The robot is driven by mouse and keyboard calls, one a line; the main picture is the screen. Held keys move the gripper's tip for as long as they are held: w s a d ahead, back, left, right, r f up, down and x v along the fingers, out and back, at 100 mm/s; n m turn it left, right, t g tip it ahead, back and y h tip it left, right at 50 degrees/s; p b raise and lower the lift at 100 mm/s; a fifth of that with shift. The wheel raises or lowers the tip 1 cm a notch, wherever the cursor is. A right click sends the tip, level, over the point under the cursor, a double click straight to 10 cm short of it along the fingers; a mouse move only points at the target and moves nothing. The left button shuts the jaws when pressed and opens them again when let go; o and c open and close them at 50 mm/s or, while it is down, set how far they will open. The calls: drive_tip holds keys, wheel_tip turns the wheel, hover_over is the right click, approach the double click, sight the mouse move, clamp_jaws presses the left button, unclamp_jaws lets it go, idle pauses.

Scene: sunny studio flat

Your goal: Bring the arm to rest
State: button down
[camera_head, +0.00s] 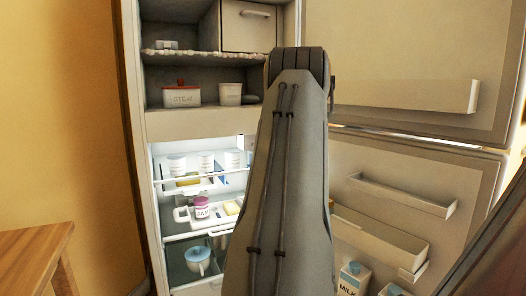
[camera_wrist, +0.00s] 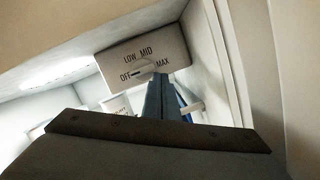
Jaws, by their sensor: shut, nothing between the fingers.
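My gripper (camera_wrist: 161,84) shows in the wrist view with its fingers shut together and empty. The fingertips are close to the knob of a white control panel (camera_wrist: 172,45) marked OFF, LOW, MID and MAX, inside the lit fridge compartment. I cannot tell whether they touch the knob. In the head view my arm (camera_head: 288,180) reaches up and forward through the middle of the picture into the open fridge (camera_head: 185,124). The gripper itself is hidden there behind the arm.
Both fridge doors, upper (camera_head: 400,60) and lower (camera_head: 345,160), stand open at the right. Milk cartons (camera_head: 352,279) stand in the lower door. A jam jar (camera_head: 201,208) and a blue-lidded cup (camera_head: 198,259) are inside. A wooden table (camera_head: 30,245) is at the lower left.

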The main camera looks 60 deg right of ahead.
drive_tip(key=v, duration=0.7)
drive_tip(key=shift+f, duration=0.1)
